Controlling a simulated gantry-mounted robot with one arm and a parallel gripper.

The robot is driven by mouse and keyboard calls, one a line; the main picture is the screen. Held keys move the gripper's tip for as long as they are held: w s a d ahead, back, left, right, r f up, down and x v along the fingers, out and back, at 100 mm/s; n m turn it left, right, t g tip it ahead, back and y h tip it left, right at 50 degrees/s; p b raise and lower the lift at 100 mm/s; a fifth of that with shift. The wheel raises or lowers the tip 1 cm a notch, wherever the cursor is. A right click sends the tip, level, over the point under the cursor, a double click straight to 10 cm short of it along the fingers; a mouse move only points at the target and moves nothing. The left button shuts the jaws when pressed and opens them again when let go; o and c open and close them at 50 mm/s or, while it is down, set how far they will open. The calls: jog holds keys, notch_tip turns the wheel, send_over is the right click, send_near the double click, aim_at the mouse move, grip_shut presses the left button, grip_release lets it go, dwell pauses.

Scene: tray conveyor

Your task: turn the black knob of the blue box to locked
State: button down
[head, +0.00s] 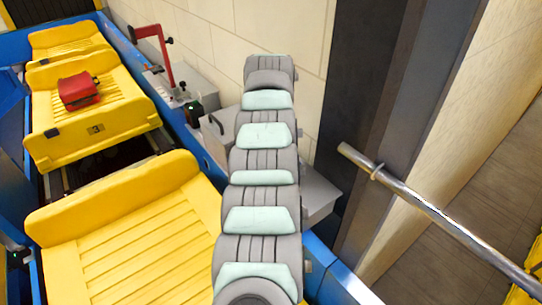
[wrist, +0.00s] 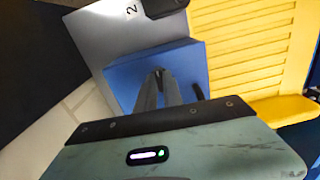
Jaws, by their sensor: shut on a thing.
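The blue box (wrist: 190,62) shows in the wrist view, in front of a grey panel marked 2. My gripper (wrist: 161,78) reaches over the box's blue face, its two fingers close together at the tips. The fingers are shut on a small dark piece, which I take to be the black knob (wrist: 160,72). The fingers cover most of it, so its turn position cannot be read. A black curved part (wrist: 199,92) sticks out just right of the fingers. In the head view my own arm hides the gripper and the blue box.
The grey panel (wrist: 105,35) carries a black part (wrist: 165,8) at the top. Yellow slatted trays (head: 130,245) stand on the blue conveyor at left, one holding a red box (head: 79,90). A red lever (head: 165,55) rises beyond my arm. A metal rail (head: 440,215) runs at right.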

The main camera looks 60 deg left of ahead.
jog(key=shift+n, duration=0.4)
jog(key=c, duration=1.5)
grip_release()
jog(key=shift+r, duration=0.15)
jog(key=shift+r+p, duration=2.15)
jog(key=shift+r, duration=3.2)
